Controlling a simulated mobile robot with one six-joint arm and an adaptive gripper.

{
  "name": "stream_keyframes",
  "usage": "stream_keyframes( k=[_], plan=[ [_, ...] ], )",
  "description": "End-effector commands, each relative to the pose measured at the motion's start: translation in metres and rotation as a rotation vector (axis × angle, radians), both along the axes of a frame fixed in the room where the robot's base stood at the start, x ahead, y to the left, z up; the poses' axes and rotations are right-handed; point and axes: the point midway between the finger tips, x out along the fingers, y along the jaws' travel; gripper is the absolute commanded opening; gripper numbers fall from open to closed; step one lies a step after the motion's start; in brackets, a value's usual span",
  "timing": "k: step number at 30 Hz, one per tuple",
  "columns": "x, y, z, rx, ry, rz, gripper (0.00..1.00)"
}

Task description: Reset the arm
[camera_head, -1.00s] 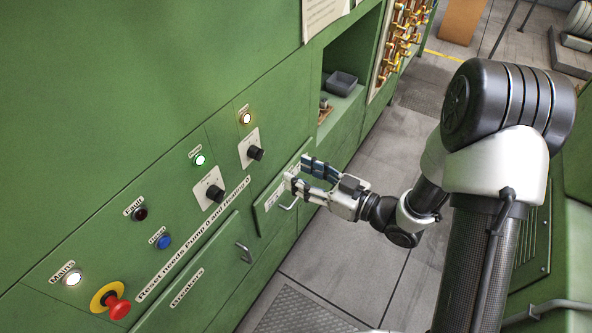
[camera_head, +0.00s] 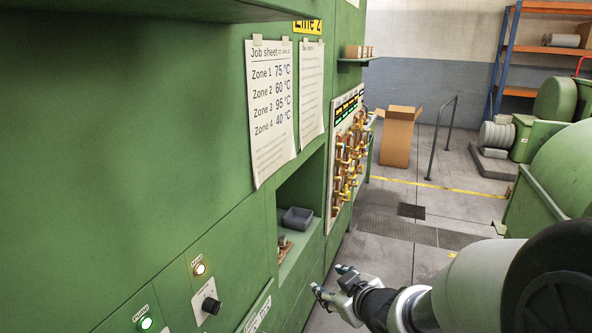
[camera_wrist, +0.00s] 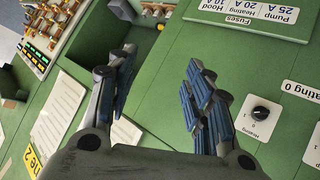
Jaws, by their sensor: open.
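My gripper (camera_head: 330,283) is at the lower middle of the head view, in front of the green machine cabinet (camera_head: 120,130). In the wrist view my gripper (camera_wrist: 165,85) shows its two blue-padded fingers spread apart with nothing between them. It is open and empty. Green panel shows behind the fingers, and I cannot tell the exact distance to it. My arm comes in from the lower right of the head view, its near part large and dark.
Brass valves (camera_head: 350,155) lie beyond. An open cardboard box (camera_head: 398,138) stands on the floor. The grey floor right of the cabinet is mostly free.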

Motion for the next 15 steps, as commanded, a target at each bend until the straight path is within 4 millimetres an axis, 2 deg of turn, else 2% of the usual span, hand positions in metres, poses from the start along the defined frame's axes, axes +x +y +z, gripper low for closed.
stream_keyframes(
  k=[1, 3, 5, 7, 11, 15],
  plan=[
    [-0.009, -0.018, 0.014, -0.029, 0.012, -0.078, 0.47],
    [-0.029, -0.043, 0.025, -0.056, 0.059, -0.192, 0.47],
    [-0.051, -0.06, 0.033, -0.064, 0.106, -0.283, 0.47],
    [-0.082, -0.075, 0.04, -0.057, 0.17, -0.379, 0.47],
    [-0.149, -0.087, 0.043, -0.008, 0.309, -0.519, 0.47],
    [-0.218, -0.079, 0.039, 0.066, 0.46, -0.592, 0.47]
  ],
)
